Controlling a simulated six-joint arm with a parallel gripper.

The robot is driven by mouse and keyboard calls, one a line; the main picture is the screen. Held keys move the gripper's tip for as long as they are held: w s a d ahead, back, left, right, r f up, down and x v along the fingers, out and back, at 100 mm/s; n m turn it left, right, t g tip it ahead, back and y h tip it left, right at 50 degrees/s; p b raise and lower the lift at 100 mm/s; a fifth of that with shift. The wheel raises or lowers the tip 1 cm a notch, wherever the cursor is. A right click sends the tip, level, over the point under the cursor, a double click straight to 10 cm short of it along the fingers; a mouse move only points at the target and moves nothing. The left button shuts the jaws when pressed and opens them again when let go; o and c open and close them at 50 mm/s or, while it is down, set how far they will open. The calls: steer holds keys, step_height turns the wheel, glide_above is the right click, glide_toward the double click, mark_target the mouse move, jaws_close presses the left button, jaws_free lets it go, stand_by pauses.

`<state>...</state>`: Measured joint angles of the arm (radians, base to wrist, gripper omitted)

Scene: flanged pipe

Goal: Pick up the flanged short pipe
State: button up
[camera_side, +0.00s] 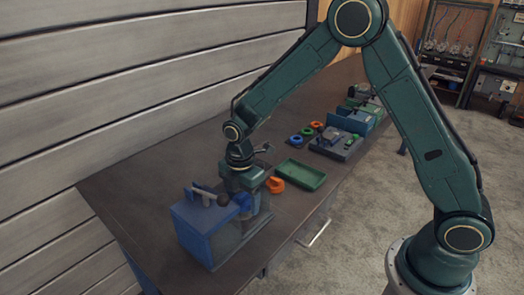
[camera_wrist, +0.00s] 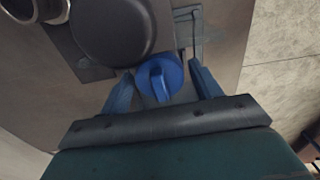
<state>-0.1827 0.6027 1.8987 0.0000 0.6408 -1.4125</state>
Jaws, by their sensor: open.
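In the wrist view, a blue round part with a raised rib or short tube (camera_wrist: 158,77), which looks like the flanged short pipe, lies between the two blue fingers of my gripper (camera_wrist: 160,69). The fingers stand apart on either side of it, and I see no clear grip. In the side view, my gripper (camera_side: 245,182) is low over the bench beside the blue box-shaped fixture (camera_side: 205,228). A blue round shape (camera_side: 244,205) shows just below it, partly covered. The fingertips are too small to make out there.
A large dark round part (camera_wrist: 118,30) sits close by the blue part in the wrist view. An orange ring-shaped part (camera_side: 274,184) and a green tray (camera_side: 299,175) lie to the right on the bench (camera_side: 135,190). More fixtures and parts stand farther along it.

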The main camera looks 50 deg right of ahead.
steer(key=shift+f, duration=0.3)
steer(key=c, duration=0.7)
steer(key=shift+c, duration=0.2)
steer(key=shift+r, duration=0.1)
step_height(320, 180, up, 20)
stand_by(0.6)
steer(key=shift+r, duration=0.1)
stand_by(0.5)
steer(key=shift+r, duration=2.75)
